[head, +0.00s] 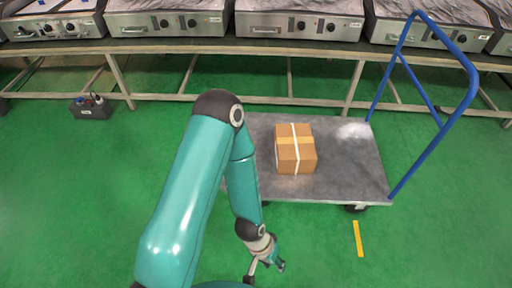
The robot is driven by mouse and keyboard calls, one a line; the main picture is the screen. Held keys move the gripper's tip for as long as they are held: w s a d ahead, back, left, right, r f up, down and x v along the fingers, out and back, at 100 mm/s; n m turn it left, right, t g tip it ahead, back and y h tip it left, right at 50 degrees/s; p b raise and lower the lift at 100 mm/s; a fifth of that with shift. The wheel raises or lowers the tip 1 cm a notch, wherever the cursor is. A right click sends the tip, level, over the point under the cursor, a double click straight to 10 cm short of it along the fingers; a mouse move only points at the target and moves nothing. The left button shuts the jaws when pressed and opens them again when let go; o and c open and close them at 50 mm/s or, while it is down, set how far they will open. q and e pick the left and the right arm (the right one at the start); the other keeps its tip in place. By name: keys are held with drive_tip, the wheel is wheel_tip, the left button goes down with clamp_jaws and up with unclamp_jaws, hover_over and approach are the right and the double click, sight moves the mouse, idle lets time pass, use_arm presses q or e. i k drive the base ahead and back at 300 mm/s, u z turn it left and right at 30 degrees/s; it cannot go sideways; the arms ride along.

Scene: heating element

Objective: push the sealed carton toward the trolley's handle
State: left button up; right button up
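The sealed carton (295,155) is a brown box with tan tape and a white strap around it. It sits upright on the grey deck of the trolley (347,170), near the middle. The trolley's blue handle (440,117) rises at its right end. My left gripper (267,272) hangs low in front of the trolley's near edge, below the carton in the picture and apart from it. Its fingers look spread, with nothing between them. My teal arm covers the trolley's left end. My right gripper is out of view.
A long bench (160,45) with several metal heating units runs along the back, behind the trolley. A small dark box (91,109) stands on the floor at the left. A yellow floor strip (358,239) lies in front of the trolley. The deck between carton and handle is bare.

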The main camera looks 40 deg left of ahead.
sight(295, 153)
drive_tip(key=u, duration=0.2)
drive_tip(key=k, duration=0.85)
drive_tip(key=u, duration=0.5)
drive_tip(key=i, duration=1)
drive_tip(key=z, duration=0.2)
drive_tip(key=k, duration=0.9)
drive_tip(key=u, duration=0.15)
drive_tip(key=i, duration=0.55)
drive_tip(key=u, duration=0.05)
